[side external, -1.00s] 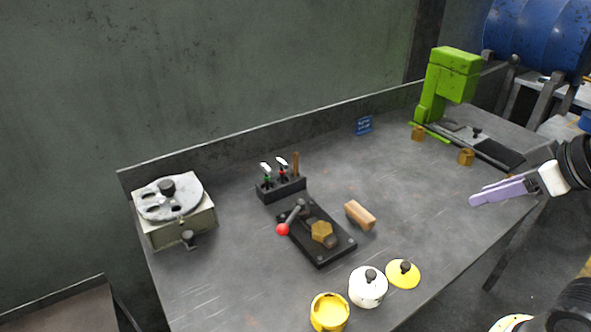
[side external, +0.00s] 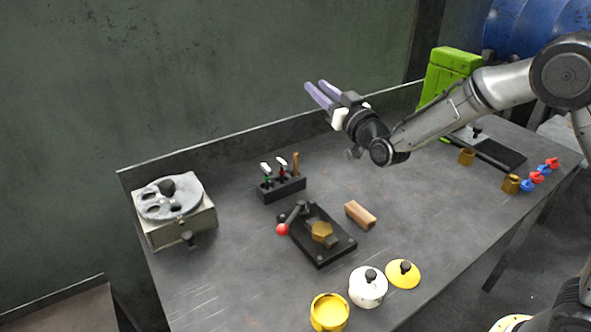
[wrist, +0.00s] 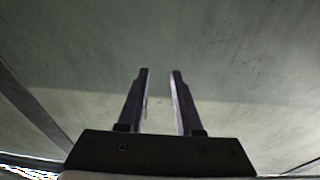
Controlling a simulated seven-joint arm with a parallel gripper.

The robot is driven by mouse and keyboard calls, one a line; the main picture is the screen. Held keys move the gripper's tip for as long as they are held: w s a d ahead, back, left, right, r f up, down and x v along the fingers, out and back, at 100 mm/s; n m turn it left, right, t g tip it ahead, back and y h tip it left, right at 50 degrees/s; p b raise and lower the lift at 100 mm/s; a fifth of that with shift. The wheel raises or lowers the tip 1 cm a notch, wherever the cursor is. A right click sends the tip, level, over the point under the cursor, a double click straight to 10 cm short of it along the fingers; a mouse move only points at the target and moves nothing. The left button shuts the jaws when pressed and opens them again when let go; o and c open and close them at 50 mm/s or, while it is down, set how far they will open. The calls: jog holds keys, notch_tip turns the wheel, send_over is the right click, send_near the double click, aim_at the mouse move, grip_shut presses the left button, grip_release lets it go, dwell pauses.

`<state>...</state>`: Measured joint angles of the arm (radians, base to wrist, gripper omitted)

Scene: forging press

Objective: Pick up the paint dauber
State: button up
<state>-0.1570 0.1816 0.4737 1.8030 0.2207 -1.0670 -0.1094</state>
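A black rack (side external: 283,190) stands near the back wall, left of the table's middle. It holds upright tools: one with a green part and white top (side external: 266,174), one with a red part and white top (side external: 282,171), and a plain wooden stick (side external: 295,164). I cannot tell for sure which of these is the paint dauber. My gripper (side external: 314,88) is high above the table, up and right of the rack in the side view, fingers pointing toward the wall. It is open and empty; in the wrist view, its fingers (wrist: 160,72) are apart with only wall behind them.
A lever fixture (side external: 335,250) with a red knob sits in front of the rack, beside a wooden block (side external: 360,214). A yellow pot (side external: 329,313), white lidded pot (side external: 368,288) and yellow lid (side external: 403,277) stand at the front. A dial box (side external: 176,215) is left; a green press (side external: 449,72) is back right.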

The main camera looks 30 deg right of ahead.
jog(key=g, duration=0.2)
send_over(294, 153)
jog(key=s, duration=0.5)
notch_tip(294, 153, down, 12)
jog(key=shift+n+y, duration=0.3)
jog(key=shift+n, duration=0.1)
jog(key=f, duration=0.7)
jog(key=shift+w+d, duration=0.15)
jog(key=shift+w, duration=0.05)
jog(key=shift+w+f, duration=0.1)
jog(key=shift+w, duration=3.65)
grip_shut()
